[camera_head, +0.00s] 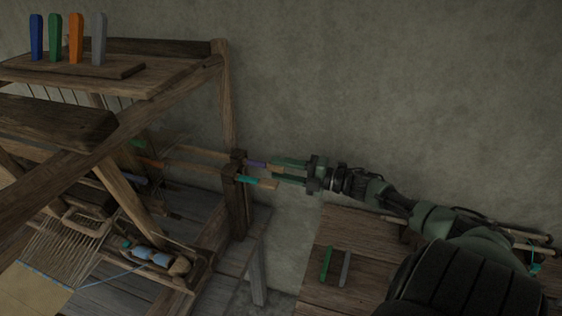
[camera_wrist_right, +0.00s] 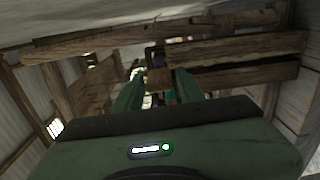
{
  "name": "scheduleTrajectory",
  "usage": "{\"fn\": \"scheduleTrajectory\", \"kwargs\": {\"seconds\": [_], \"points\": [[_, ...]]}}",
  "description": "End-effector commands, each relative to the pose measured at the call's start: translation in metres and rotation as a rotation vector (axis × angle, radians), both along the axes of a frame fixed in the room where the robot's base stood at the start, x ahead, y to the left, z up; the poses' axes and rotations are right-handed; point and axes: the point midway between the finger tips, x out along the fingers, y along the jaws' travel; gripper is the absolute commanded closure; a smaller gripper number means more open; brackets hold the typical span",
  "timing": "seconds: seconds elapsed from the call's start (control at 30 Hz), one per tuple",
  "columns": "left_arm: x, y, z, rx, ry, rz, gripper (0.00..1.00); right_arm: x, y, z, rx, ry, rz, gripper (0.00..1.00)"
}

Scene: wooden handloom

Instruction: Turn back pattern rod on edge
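Two pattern rods stick out to the right from the loom's side post in the head view. The farther rod has a purple band (camera_head: 257,165) and a bare wooden end; the nearer one has a teal band (camera_head: 247,180). My right gripper (camera_head: 275,170) is open, its green fingers on either side of the purple-banded rod's end. In the wrist view the squarish wooden rod end (camera_wrist_right: 159,78) shows between the spread fingers (camera_wrist_right: 157,88), with gaps visible at its sides. Whether the rods lie flat or on edge is too small to tell. My left gripper is not in view.
The wooden loom frame (camera_head: 231,100) fills the left. A rack with blue, green, orange and grey pegs (camera_head: 99,38) stands on top. A wooden table (camera_head: 330,225) below my right arm carries a green stick (camera_head: 326,266) and a grey stick (camera_head: 345,268). A plain wall is behind.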

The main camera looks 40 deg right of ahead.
Motion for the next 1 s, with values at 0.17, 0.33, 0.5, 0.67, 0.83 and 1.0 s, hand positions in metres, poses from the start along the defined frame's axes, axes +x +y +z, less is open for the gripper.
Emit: {"fn": "scheduleTrajectory", "kwargs": {"seconds": [0.17,0.33,0.5,0.67,0.83,1.0], "points": [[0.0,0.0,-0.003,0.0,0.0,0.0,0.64,-0.016,-0.008,-0.003,-0.001,0.005,0.0,0.62],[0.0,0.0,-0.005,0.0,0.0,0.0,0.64,-0.041,-0.021,-0.003,-0.001,0.005,0.0,0.62],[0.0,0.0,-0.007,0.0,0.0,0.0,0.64,-0.061,-0.031,-0.002,-0.001,0.004,0.0,0.62],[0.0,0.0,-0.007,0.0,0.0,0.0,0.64,-0.068,-0.035,-0.001,0.0,0.001,0.001,0.62],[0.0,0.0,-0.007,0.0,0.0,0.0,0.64,-0.068,-0.035,0.0,0.0,0.0,0.001,0.62],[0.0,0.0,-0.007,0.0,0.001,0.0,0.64,-0.068,-0.035,0.0,0.0,0.0,0.001,0.62]]}}
